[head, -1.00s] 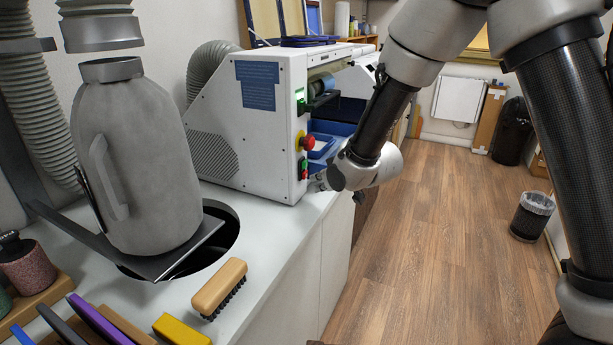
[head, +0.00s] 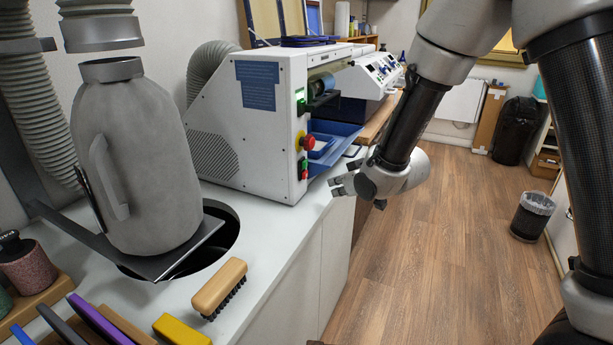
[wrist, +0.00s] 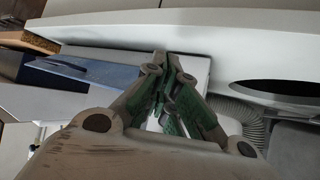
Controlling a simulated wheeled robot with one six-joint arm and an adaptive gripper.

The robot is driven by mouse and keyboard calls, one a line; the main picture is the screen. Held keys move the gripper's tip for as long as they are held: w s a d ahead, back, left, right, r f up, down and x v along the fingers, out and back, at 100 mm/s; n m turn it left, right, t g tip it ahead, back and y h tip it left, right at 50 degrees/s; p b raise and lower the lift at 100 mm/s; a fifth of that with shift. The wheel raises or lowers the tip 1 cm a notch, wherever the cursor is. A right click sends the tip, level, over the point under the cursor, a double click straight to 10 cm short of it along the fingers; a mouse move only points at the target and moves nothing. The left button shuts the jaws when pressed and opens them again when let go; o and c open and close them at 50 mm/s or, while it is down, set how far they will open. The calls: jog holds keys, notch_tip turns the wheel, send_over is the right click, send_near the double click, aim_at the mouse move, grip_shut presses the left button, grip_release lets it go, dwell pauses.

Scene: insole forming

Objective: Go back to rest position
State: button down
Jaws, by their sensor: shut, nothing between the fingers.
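My gripper (head: 338,186) is at the counter's front edge, to the right of the white machine (head: 240,125) in the head view. It points left toward the machine's front, apart from its buttons. In the wrist view my gripper (wrist: 160,60) has its fingers drawn together at the tips with nothing between them. My arm comes down from the upper right of the head view.
The white counter (head: 285,230) carries a grey jug-like vessel (head: 150,165), a round opening and a wooden brush (head: 220,289). The red button (head: 307,142) is on the machine. A bin (head: 531,216) stands on the wooden floor, which is clear in the middle.

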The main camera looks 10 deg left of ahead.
dwell(0.4)
jog(key=s+d+f+g+h, duration=0.5)
jog(key=s+d, duration=0.5)
jog(key=s+d+r+m+h, duration=0.1)
jog(key=s+d+r+m, duration=0.3)
jog(key=s+d+r, duration=0.5)
jog(key=s+d+r+m+t, duration=0.1)
jog(key=s+d+r+m, duration=0.3)
jog(key=s+d+r, duration=0.6)
jog(key=d+r, duration=0.3)
jog(key=d, duration=0.3)
jog(key=shift+s+r+h, duration=0.2)
jog(key=shift+r+h, duration=0.1)
jog(key=shift+h, duration=0.1)
jog(key=shift+d, duration=0.1)
dwell(1.9)
